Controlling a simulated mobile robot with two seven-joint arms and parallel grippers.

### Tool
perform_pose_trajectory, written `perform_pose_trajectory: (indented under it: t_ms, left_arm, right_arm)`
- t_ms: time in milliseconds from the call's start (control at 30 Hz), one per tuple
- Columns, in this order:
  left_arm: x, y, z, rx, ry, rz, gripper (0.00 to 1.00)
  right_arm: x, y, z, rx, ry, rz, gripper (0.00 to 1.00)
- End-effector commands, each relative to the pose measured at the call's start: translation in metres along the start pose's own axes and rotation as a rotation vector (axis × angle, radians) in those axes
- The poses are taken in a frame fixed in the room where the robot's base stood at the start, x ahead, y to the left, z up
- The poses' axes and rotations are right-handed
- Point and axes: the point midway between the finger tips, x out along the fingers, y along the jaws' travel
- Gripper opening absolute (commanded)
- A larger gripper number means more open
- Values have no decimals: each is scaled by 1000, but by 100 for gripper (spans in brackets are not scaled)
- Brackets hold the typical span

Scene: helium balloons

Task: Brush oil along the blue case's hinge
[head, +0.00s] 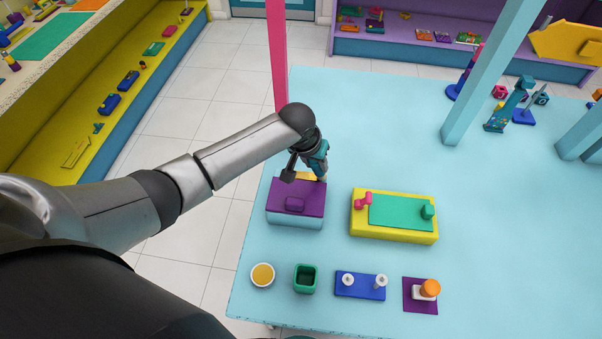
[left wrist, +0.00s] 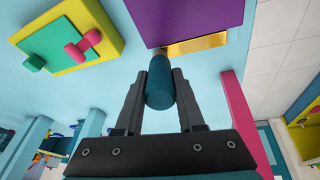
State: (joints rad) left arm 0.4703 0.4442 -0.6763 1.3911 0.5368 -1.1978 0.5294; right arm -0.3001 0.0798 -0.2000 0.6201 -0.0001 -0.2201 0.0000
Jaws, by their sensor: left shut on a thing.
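The blue case (head: 296,220) is a light blue box with a purple lid (head: 280,193) and a small purple knob, near the table's left edge. A gold hinge strip (head: 305,176) runs along its far side; it also shows in the left wrist view (left wrist: 205,44). My left gripper (head: 314,152) is shut on the teal handle of a brush (left wrist: 160,85), above the case's far right corner. The brush points down at one end of the hinge. Its tip is largely hidden, so I cannot tell whether it touches. My right gripper is out of view.
A yellow case (head: 393,232) with a green top and pink latch stands to the right. Posts rise at the back.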

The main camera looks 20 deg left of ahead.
Motion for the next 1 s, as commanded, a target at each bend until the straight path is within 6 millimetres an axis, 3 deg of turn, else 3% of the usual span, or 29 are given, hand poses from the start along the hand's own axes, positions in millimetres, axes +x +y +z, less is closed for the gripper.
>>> perform_pose_trajectory:
  t_ms: [467,1000]
  left_arm:
    - [1,-2,1,-1,0,0,0]
    - [-8,-46,10,-1,1,-1,0]
  right_arm:
    - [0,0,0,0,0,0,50]
    - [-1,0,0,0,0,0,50]
